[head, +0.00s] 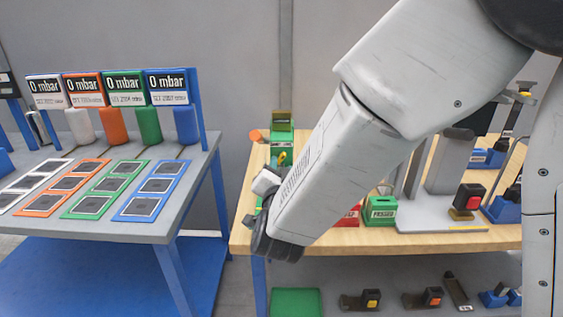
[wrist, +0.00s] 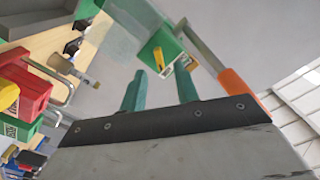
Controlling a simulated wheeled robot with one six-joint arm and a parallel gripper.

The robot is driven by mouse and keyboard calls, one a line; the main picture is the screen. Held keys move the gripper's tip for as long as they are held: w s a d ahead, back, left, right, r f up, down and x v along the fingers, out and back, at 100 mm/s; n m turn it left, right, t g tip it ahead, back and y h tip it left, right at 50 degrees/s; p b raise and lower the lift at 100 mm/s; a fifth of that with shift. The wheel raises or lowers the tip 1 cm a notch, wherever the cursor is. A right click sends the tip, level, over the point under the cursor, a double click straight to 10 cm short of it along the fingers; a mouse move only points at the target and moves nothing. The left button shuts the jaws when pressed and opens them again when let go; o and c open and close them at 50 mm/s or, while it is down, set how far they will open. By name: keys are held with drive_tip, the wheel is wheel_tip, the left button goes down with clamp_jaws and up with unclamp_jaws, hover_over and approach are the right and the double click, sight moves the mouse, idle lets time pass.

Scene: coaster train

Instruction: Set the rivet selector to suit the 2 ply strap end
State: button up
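In the wrist view, the two teal fingers of my gripper (wrist: 160,84) stand apart with nothing visible between them. Just beyond the fingertips is a green block with a yellow pointer-like piece (wrist: 166,64), which looks like the rivet selector; I cannot read its setting. A metal lever with an orange handle (wrist: 242,90) runs beside it on the right. In the head view, the green press (head: 282,140) stands at the bench's back left, with an orange end (head: 256,136) beside it. My arm hides much of the area around my gripper. I cannot make out a strap end.
Green (head: 380,209) and red (head: 348,217) boxes and a grey fixture (head: 430,215) stand on the wooden bench (head: 246,236). Clamps lie on the shelf below. A grey table (head: 140,228) with four coloured gauge stations stands left, across a gap.

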sight(280, 159)
drive_tip(key=shift+w, duration=1.9)
clamp_jaws()
drive_tip(key=shift+n, duration=0.3)
drive_tip(key=n, duration=1.3)
drive_tip(key=shift+a, duration=0.1)
drive_tip(key=shift+n, duration=0.3)
